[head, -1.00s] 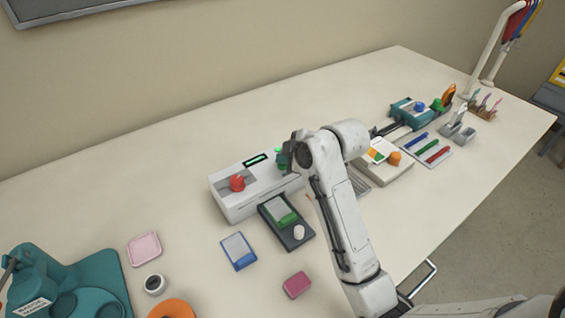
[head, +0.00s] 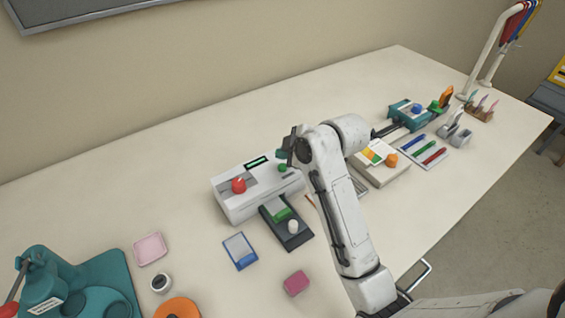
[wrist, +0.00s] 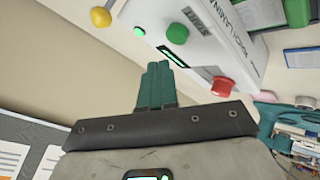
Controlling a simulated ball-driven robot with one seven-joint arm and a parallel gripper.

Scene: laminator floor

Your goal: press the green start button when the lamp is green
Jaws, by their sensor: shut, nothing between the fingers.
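The white laminator (head: 235,202) stands on the table, with a red knob (head: 238,186) and a green-lit display strip (head: 256,162) on top. The green start button (head: 282,168) shows just below my gripper (head: 282,155). In the wrist view the green button (wrist: 177,33) sits beside a small lamp (wrist: 139,31) that glows green. The red knob (wrist: 222,86) is further right there. My gripper's teal fingers (wrist: 158,68) are shut and empty. They are apart from the button in the wrist view. In the head view the lamp is hidden.
A black device with a green part (head: 287,226) stands in front of the laminator. A blue-framed card (head: 240,250) and a pink block (head: 296,283) lie nearby. A white device with an orange knob (head: 392,160) stands to the right.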

